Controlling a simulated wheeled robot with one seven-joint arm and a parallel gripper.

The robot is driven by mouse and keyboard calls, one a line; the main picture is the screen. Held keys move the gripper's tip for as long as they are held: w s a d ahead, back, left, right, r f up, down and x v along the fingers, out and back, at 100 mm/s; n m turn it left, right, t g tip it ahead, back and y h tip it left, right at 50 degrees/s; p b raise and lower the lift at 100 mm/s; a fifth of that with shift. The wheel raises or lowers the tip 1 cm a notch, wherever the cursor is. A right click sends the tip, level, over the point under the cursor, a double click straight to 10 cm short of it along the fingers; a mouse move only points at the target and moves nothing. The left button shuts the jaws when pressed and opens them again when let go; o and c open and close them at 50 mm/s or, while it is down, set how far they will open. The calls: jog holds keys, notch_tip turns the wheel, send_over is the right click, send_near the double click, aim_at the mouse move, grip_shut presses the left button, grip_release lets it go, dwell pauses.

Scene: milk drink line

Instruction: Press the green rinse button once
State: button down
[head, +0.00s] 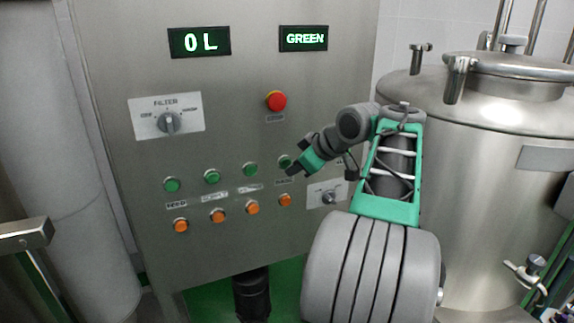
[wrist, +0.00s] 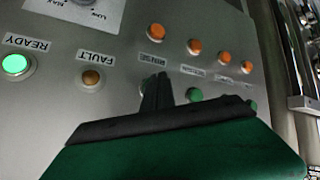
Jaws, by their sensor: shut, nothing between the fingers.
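The green rinse button (head: 284,161) is the rightmost in the upper row of green buttons on the steel panel (head: 230,105), above a label that appears to read RINSE. My gripper (head: 292,171) is shut and empty, its dark fingertips close in front of this button and partly over it in the head view. In the wrist view the fingertips (wrist: 158,82) lie just past the RINSE label (wrist: 152,59) and hide most or all of the button. I cannot tell whether they touch it.
Other green buttons (head: 251,169) stand to the left, with orange buttons (head: 252,207) below. A red stop button (head: 277,100) and a filter knob (head: 169,122) are higher up. A display (head: 303,38) reads GREEN. The READY lamp (wrist: 15,65) is lit. A steel tank (head: 480,190) stands right.

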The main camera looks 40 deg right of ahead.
jog(key=shift+w+d, duration=0.15)
jog(key=shift+w, duration=0.25)
jog(key=shift+w+d+p, duration=0.1)
jog(key=shift+w+p, duration=0.25)
jog(key=shift+w, duration=0.05)
dwell(0.8)
jog(key=shift+s, duration=0.1)
jog(key=shift+s+a, duration=0.25)
jog(key=shift+s, duration=0.45)
jog(key=shift+s, duration=0.1)
jog(key=s, duration=0.2)
jog(key=s+a+b, duration=0.1)
jog(key=s, duration=0.1)
jog(key=shift+s+a, duration=0.2)
jog(key=shift+s, duration=0.1)
dwell(0.5)
